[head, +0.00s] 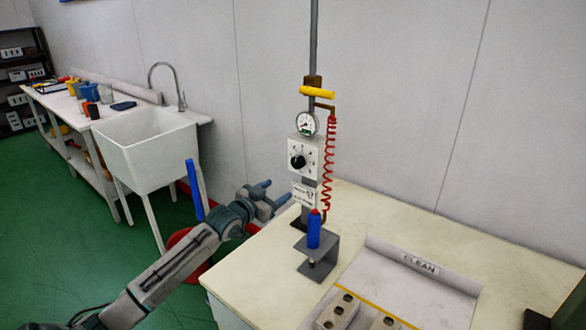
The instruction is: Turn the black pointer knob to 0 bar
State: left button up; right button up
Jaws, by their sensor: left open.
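The black pointer knob (297,162) sits on a white dial plate (310,152) fixed to a grey upright post. Marks surround the knob, but they are too small to read, and I cannot tell which one the pointer is at. A round pressure gauge (307,123) is just above the plate; its reading is too small to make out. My left gripper (275,191) is open and empty, below and to the left of the knob, apart from it, with its fingers pointing toward the post. My right gripper is not in view.
A yellow lever (317,92) and a coiled red hose (327,165) are on the post. A blue bottle (314,230) stands in a grey bracket (318,262) on the bench. A white sink (148,145) is behind left.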

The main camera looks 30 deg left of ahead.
aim_at(296, 163)
pick_arm(q)
jog(key=shift+t, duration=0.4)
jog(key=w+r, duration=0.1)
jog(key=w, duration=0.3)
jog(key=w+r, duration=0.1)
jog(key=w, duration=0.2)
jog(key=w+a+r, duration=0.1)
jog(key=w, duration=0.3)
jog(key=shift+w, duration=0.3)
jog(key=c, duration=1)
